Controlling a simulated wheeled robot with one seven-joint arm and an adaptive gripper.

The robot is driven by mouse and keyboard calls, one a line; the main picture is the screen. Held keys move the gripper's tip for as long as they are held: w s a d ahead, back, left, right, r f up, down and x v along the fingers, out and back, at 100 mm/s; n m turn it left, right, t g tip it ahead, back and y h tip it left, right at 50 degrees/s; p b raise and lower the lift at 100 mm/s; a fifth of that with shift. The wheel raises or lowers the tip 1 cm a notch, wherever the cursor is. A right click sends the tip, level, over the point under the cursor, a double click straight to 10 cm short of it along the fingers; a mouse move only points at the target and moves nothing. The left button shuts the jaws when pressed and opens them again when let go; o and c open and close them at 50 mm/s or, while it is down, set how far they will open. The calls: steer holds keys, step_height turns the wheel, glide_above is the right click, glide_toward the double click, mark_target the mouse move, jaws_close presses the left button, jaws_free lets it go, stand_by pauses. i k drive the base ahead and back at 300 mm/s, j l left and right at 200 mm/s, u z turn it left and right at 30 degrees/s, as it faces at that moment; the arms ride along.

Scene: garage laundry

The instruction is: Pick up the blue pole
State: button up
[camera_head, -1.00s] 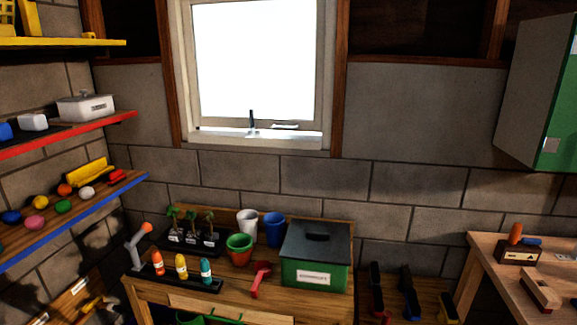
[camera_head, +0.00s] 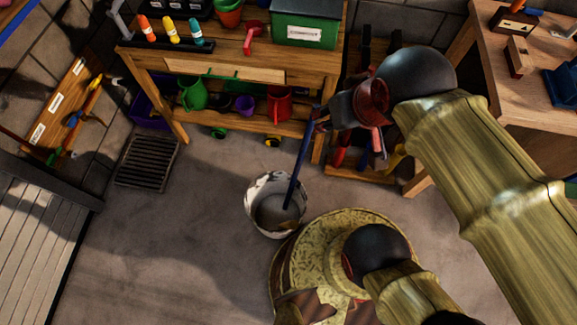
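The blue pole (camera_head: 299,166) leans in a white, dark-blotched bucket (camera_head: 259,187) on the floor, its lower end inside. It rises to the upper right, and its top end meets the dark tip of my gripper (camera_head: 319,119). My gripper comes in from the right at the front of the wooden bench. Its fingers are small and dark here, and I cannot tell whether they are closed around the pole or only beside it.
The wooden potting bench (camera_head: 228,67) stands behind, with a green compost box (camera_head: 307,24) on top and watering cans on its lower shelf. A floor grate (camera_head: 147,161) lies at left. A workbench (camera_head: 548,102) is at right. The floor left of the bucket is clear.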

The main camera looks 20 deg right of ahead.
mark_target(308, 131)
steer(key=z, duration=1.25)
steer(key=u, duration=1.25)
steer(key=k+j+u, duration=0.1)
steer(key=j, duration=0.4)
steer(key=k+j, duration=0.1)
steer(key=j, duration=0.4)
steer(key=i+j+u, duration=0.1)
steer(key=i+j, duration=0.05)
steer(key=j, duration=0.1)
